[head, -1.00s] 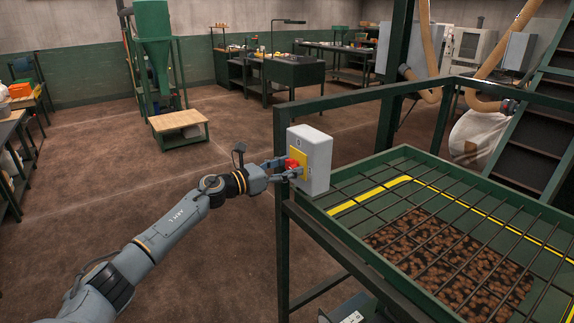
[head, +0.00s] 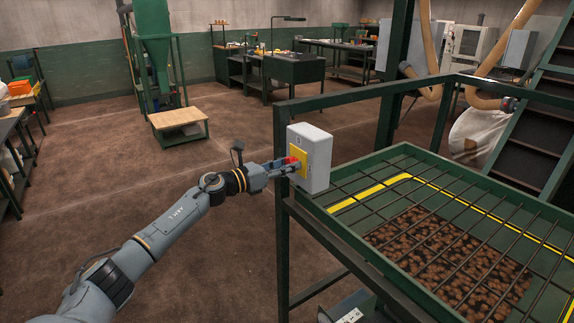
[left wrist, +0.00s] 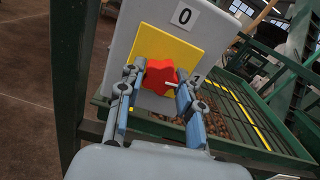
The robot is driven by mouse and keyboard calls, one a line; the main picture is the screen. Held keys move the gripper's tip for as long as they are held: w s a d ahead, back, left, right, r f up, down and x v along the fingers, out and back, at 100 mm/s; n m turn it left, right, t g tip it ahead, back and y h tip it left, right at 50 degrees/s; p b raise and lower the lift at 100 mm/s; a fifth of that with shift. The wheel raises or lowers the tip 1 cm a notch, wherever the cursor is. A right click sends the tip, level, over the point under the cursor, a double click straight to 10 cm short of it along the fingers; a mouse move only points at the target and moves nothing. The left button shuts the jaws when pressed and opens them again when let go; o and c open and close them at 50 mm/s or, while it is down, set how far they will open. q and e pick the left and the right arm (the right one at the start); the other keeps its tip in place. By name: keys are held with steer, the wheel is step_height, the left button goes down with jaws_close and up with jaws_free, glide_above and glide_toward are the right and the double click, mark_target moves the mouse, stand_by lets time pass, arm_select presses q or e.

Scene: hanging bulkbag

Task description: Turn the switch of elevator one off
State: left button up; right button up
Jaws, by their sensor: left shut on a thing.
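The switch is a red knob (head: 292,160) on a yellow plate (head: 302,157), on the side of a grey box (head: 317,160). My left gripper (head: 286,167) is at the knob, its fingers closed around it. In the left wrist view, the red knob (left wrist: 158,74) sits between the two fingertips of my left gripper (left wrist: 157,79). A white pointer on the knob points right, towards the "1" label (left wrist: 196,78). The "0" label (left wrist: 184,15) is above the yellow plate (left wrist: 172,45). My right gripper is not in view.
The box is fixed to a green frame (head: 281,185). A green hopper with a bar grate (head: 400,207) over brown material stands to the right. Brown floor (head: 90,190) lies open to the left. A green machine with a wooden step (head: 180,118) and workbenches stand farther back.

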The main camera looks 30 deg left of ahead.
arm_select(q)
steer(key=shift+r+n+p, duration=0.1)
steer(key=shift+n+p, duration=3.3)
steer(key=shift+n, duration=4.8)
steer(key=o, duration=1.1)
steer(key=shift+o, duration=0.2)
steer(key=shift+s, duration=0.15)
